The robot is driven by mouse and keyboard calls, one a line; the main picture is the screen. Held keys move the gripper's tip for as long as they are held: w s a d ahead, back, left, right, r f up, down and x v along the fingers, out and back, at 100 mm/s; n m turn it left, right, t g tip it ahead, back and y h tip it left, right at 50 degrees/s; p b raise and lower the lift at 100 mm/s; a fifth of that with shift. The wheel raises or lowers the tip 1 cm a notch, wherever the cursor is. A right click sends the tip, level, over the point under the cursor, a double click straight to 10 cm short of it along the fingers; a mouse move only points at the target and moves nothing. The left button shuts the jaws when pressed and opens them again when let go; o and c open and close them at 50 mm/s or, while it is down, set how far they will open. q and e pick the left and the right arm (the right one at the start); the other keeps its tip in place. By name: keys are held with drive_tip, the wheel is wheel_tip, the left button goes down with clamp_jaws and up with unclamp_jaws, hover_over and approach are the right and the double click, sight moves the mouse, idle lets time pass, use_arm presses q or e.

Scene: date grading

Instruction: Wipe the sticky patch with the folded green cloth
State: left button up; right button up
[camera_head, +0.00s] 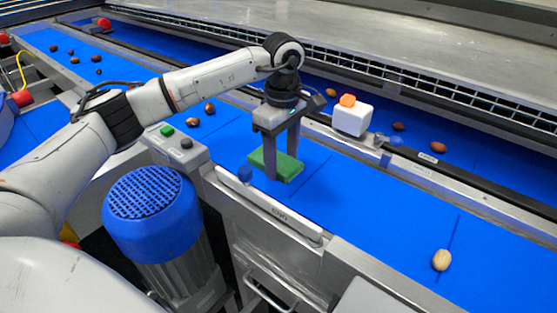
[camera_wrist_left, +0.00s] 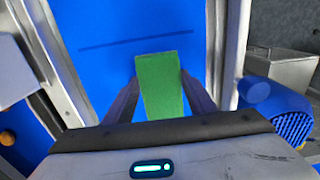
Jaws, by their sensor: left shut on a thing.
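The folded green cloth (camera_head: 288,170) is a flat, bright green pad over the blue belt (camera_head: 350,195). My left gripper (camera_head: 281,166) points down, shut on the cloth with one finger on each side. In the left wrist view the cloth (camera_wrist_left: 161,85) sticks out between the two fingers. I cannot tell whether it touches the belt or is just above it. I cannot make out the sticky patch in either view; a dark straight line across the belt shows beyond the cloth in the left wrist view. My right gripper is not in view.
A white box with an orange top (camera_head: 352,117) stands on the rail behind the gripper. A blue-capped motor (camera_head: 150,200) and a button box (camera_head: 178,146) stand in front of the belt. A pale date (camera_head: 441,260) lies at the right. The belt between is clear.

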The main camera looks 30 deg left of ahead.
sight(299, 156)
use_arm(q)
drive_tip(key=shift+w+d+f, duration=0.1)
drive_tip(key=shift+w+d, duration=0.1)
drive_tip(key=shift+w, duration=1.5)
drive_tip(key=shift+w+d, duration=0.1)
drive_tip(key=shift+w, duration=1.6)
drive_tip(key=shift+r+p, duration=0.2)
drive_tip(key=shift+p, duration=0.2)
drive_tip(key=shift+s+p, duration=0.3)
drive_tip(key=shift+s, duration=0.25)
drive_tip(key=shift+s+a+f+p, duration=0.1)
drive_tip(key=shift+s+p, duration=0.1)
drive_tip(key=shift+s, duration=0.55)
drive_tip(key=shift+s+a+f+p, duration=0.1)
drive_tip(key=shift+s+p, duration=0.05)
drive_tip(key=shift+s, duration=0.55)
drive_tip(key=shift+s+a+p, duration=0.1)
drive_tip(key=shift+s+p, duration=0.2)
drive_tip(key=shift+s, duration=1.35)
drive_tip(key=shift+s+a, duration=0.15)
drive_tip(key=shift+s, duration=1.55)
